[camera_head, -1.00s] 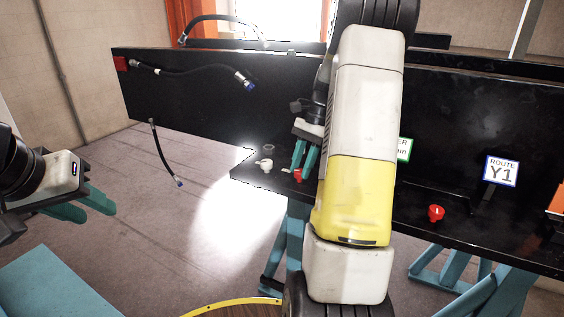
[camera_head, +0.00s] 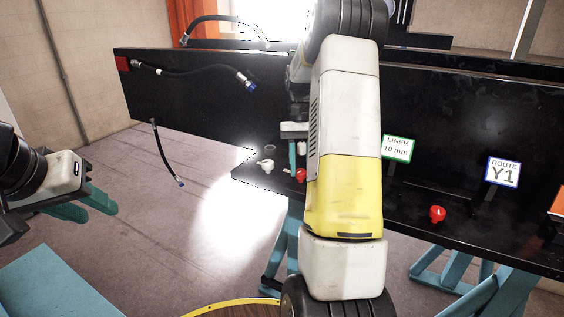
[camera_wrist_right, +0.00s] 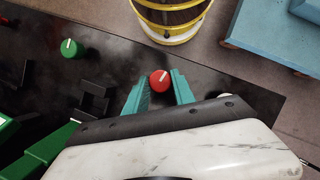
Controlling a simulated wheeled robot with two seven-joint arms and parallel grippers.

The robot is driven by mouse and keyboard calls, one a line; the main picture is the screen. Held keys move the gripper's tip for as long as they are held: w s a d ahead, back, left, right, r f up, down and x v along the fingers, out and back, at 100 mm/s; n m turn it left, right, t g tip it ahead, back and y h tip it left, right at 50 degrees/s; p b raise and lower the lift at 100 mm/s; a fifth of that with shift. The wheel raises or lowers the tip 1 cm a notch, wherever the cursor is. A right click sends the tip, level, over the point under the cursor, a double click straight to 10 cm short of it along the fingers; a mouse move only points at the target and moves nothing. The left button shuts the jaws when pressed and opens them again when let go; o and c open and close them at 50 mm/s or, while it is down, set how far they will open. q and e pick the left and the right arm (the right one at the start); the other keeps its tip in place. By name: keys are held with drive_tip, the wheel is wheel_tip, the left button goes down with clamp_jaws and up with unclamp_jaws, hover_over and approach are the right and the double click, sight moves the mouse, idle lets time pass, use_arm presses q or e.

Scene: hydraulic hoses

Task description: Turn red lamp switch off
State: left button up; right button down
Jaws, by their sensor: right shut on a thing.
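A red knob (camera_head: 300,175) with a white pointer line sits on the black bench top, near its left end. In the right wrist view this red knob (camera_wrist_right: 159,76) lies between the teal fingers of my right gripper (camera_wrist_right: 160,84), which is shut on it. In the head view my right gripper (camera_head: 296,158) points down at the knob, and my forearm hides part of it. A second red knob (camera_head: 437,214) sits further right on the bench. My left gripper (camera_head: 88,209) is open and empty at the left, away from the bench.
A pale knob (camera_head: 266,165) stands just left of the held knob. A green knob (camera_wrist_right: 71,48) shows in the wrist view. Signs LINER 10 mm (camera_head: 397,148) and ROUTE Y1 (camera_head: 502,171) stand on the bench. Dark hoses (camera_head: 195,70) hang on the black panel (camera_head: 190,105).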

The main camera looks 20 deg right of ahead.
drive_tip(key=shift+n+h, duration=0.5)
drive_tip(key=shift+n, duration=0.8)
drive_tip(key=c, duration=1.1)
unclamp_jaws()
drive_tip(key=shift+o, duration=0.2)
drive_tip(key=v, duration=0.8)
drive_tip(key=shift+a, duration=0.1)
